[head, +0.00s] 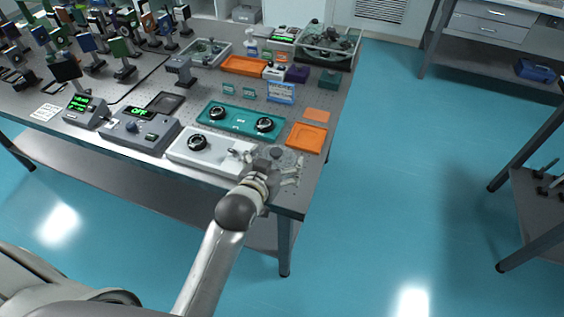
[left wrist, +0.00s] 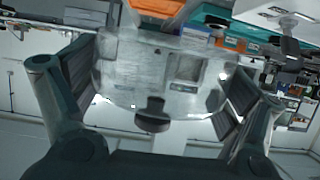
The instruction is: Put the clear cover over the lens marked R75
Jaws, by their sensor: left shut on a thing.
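My left gripper (head: 286,172) is above the near right corner of the table, right of the white tray (head: 220,164). In the left wrist view its two fingers (left wrist: 150,95) are shut on the clear cover (left wrist: 180,72), which has a dark knob (left wrist: 152,118). The cover is hard to make out in the head view. One dark round lens (head: 197,142) sits on the white tray. Two more, a left lens (head: 217,112) and a right lens (head: 265,125), sit on the teal tray (head: 240,129). I cannot read which is marked R75. My right gripper is out of view.
An orange tray (head: 307,138) lies right of the teal tray. Small teal cards (head: 229,90) and a blue-white sign (head: 281,92) stand behind it. A grey control box (head: 140,131) with a green display is on the left. Posts with optics crowd the far left.

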